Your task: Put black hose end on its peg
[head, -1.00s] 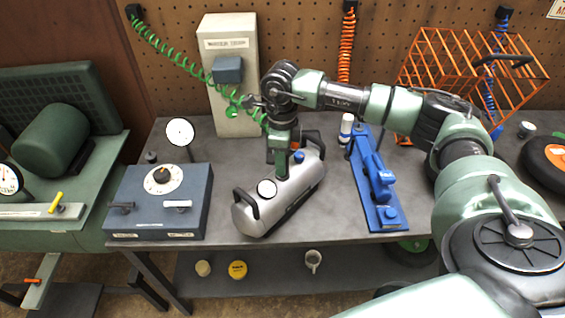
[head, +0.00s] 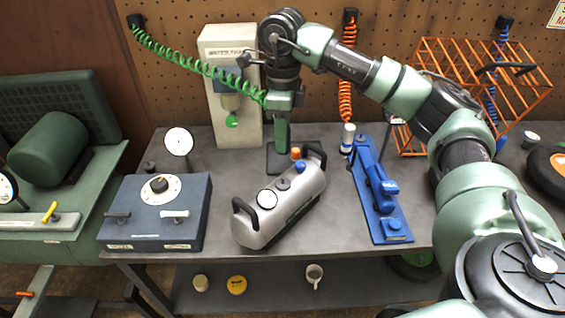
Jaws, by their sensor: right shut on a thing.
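My right gripper (head: 282,138) points down above the bench, just behind the silver tank (head: 283,208). It is shut. A green coiled hose (head: 200,66) runs from a black block (head: 136,21) on the pegboard to the gripper, and its end appears held there. The jaws and wrist hide the hose end, so I cannot make out its colour or shape. The tank has black handles, a round gauge, a blue cap (head: 300,166) and an orange fitting (head: 296,152). I cannot pick out the peg with certainty. My left gripper is out of view.
A pale cabinet (head: 229,45) stands behind the gripper. A blue box (head: 155,222) with a dial and a round gauge (head: 179,142) are to the left. A blue tool (head: 380,190), an orange coiled hose (head: 346,75) and an orange rack (head: 470,70) are to the right.

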